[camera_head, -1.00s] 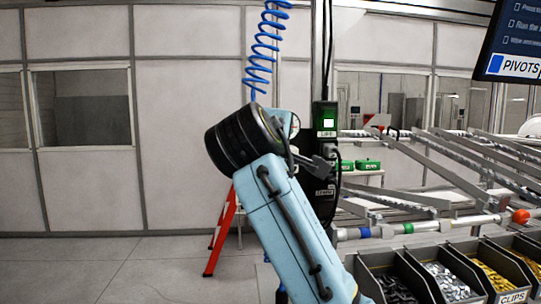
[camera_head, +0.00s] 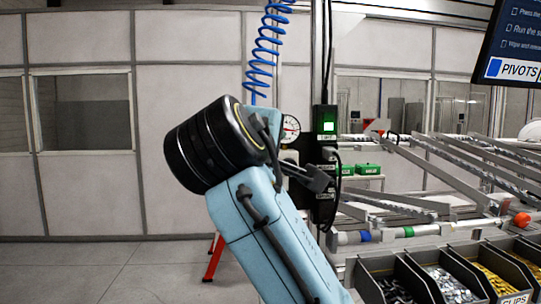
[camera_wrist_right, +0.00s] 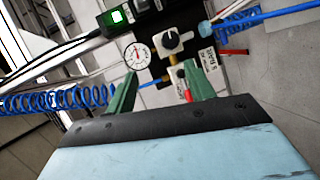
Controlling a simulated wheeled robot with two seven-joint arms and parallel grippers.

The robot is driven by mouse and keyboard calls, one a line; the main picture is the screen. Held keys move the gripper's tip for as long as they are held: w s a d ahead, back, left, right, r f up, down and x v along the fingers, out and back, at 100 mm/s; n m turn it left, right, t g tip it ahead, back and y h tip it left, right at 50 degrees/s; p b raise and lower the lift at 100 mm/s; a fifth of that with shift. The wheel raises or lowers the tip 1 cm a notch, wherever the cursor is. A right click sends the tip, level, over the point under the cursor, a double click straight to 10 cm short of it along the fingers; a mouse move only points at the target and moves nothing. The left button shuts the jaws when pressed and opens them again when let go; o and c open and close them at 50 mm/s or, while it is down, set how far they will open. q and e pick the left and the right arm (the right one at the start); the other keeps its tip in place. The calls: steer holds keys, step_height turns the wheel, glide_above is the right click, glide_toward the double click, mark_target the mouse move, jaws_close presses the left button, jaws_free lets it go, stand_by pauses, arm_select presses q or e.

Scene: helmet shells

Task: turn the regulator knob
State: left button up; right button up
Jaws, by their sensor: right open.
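The regulator shows in the right wrist view, with a black knob (camera_wrist_right: 170,40) on top and a round white pressure gauge (camera_wrist_right: 137,56) to the left of it. A brass fitting and a small red part sit below the knob. My right gripper (camera_wrist_right: 160,86) is open and empty, its two green fingers apart. The knob lies beyond the fingertips, with no contact visible. In the head view the gauge (camera_head: 290,128) shows just behind my right arm, which hides the knob. My left gripper is in neither view.
A dark post carries a box with a lit green square (camera_head: 326,122). A coiled blue hose (camera_head: 263,50) hangs beside it. Parts bins (camera_head: 455,280) and sloped rails (camera_head: 440,165) stand at the right. A red ladder leg (camera_head: 214,258) shows behind my arm.

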steer(key=shift+v, duration=0.9)
steer(key=shift+f, duration=0.1)
